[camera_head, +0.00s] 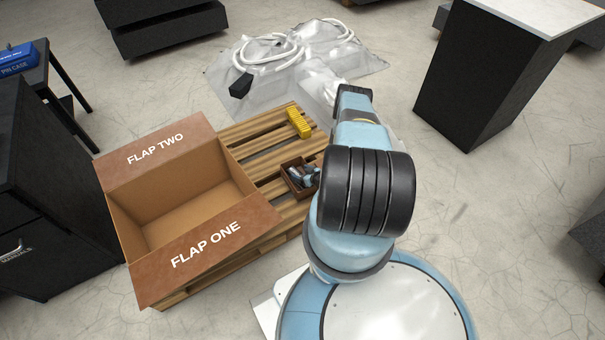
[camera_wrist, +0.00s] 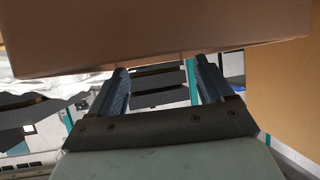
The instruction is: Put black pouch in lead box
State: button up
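My gripper (camera_wrist: 160,68) shows in the wrist view with its two blue-grey fingers apart and no object clearly held between them. In the head view my arm hides much of the middle, and I cannot make out the gripper for certain. I cannot pick out a black pouch with certainty. A small black object (camera_head: 240,87) lies by the white hose on the plastic sheet; I cannot tell what it is. No box is marked as lead.
A large open cardboard box (camera_head: 187,213) with lettered flaps stands on the wooden pallet (camera_head: 262,139). A yellow ribbed item (camera_head: 299,122) lies on the pallet. A black pedestal (camera_head: 480,75) stands right. A plain brown surface (camera_wrist: 150,35) fills the wrist view's top.

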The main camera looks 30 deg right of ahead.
jog(key=shift+o, duration=0.8)
jog(key=shift+s, duration=0.15)
jog(key=v, duration=1.3)
jog(key=shift+s, duration=0.3)
jog(key=shift+d, duration=0.1)
